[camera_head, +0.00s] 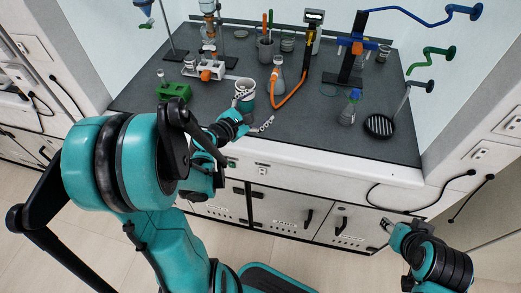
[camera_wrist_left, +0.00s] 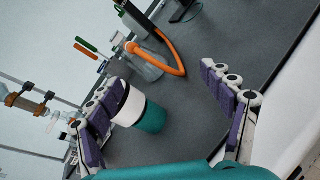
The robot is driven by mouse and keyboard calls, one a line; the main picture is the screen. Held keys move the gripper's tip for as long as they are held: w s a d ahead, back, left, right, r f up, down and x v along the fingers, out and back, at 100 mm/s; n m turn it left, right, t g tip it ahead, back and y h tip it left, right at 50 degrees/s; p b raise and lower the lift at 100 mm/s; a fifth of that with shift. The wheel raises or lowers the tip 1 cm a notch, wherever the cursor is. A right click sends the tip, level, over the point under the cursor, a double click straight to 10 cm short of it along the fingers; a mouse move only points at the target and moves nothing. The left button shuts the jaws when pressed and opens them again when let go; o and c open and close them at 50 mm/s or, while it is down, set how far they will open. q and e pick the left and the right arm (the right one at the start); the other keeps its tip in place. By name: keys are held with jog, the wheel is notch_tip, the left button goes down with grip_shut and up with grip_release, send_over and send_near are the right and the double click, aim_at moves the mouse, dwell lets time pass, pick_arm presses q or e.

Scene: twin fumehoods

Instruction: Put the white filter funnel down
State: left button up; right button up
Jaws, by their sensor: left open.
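A cup-shaped piece with a white upper part and a teal lower part (camera_head: 246,96) stands on the dark bench top near the front. I cannot tell if that finger touches. My right gripper (camera_head: 387,226) hangs low in front of the cabinets.
A flask with an orange hose (camera_head: 278,78) stands just behind. A green block (camera_head: 173,91) is to the left, and a blue-capped bottle (camera_head: 349,108) and black round stand base (camera_head: 379,126) are to the right. Bare bench top (camera_head: 312,125) lies between.

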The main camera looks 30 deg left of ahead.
pick_arm(q)
jog(key=s+d+m+g, duration=0.1)
jog(key=d+m, duration=0.2)
jog(key=s+d+m+g+h, duration=0.1)
jog(key=d+m, duration=0.2)
jog(key=s+d+m+g, duration=0.1)
jog(key=s+d+m, duration=0.1)
jog(key=d+m, duration=0.1)
jog(key=shift+d+f, duration=0.1)
jog(key=shift+f, duration=0.15)
jog(key=s+d+m, duration=0.1)
jog(key=s+m+g, duration=0.1)
jog(key=m, duration=0.1)
jog(key=s+d+m+g, duration=0.1)
jog(key=shift+d+f+m, duration=0.35)
jog(key=shift+m, duration=0.05)
jog(key=s+f+m+g+y, duration=0.1)
jog(key=s+m+g+y, duration=0.2)
jog(key=s+m, duration=0.9)
jog(key=shift+d+m, duration=0.3)
jog(key=shift+m, duration=0.6)
